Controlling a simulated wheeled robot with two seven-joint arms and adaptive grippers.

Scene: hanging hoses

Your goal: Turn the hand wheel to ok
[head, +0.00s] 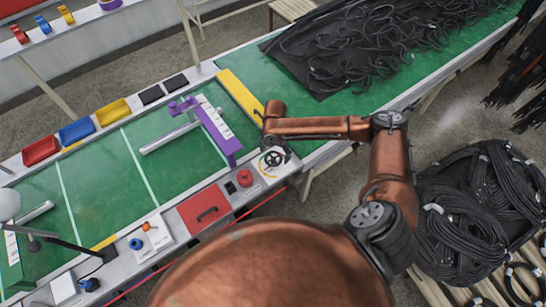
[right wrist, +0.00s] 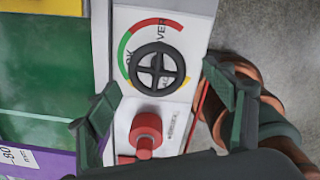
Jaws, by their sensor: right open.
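The black hand wheel (head: 273,158) sits on a white panel at the near edge of the green table. In the right wrist view the wheel (right wrist: 157,69) has a round rim with crossed spokes. A dial around it carries a green arc (right wrist: 123,55) on the left and a red arc (right wrist: 165,23) at the top. The letters "OK" and "OVER" are partly hidden by the wheel; I cannot make out a pointer. My right gripper (right wrist: 162,82) is open and empty, its fingers apart on either side below the wheel. In the head view this gripper (head: 273,122) is just above the wheel. My left gripper is not in view.
A purple frame (head: 222,140) stands left of my gripper. A red lid with a handle (head: 206,211) lies further left. Black hoses (head: 370,50) cover the far table.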

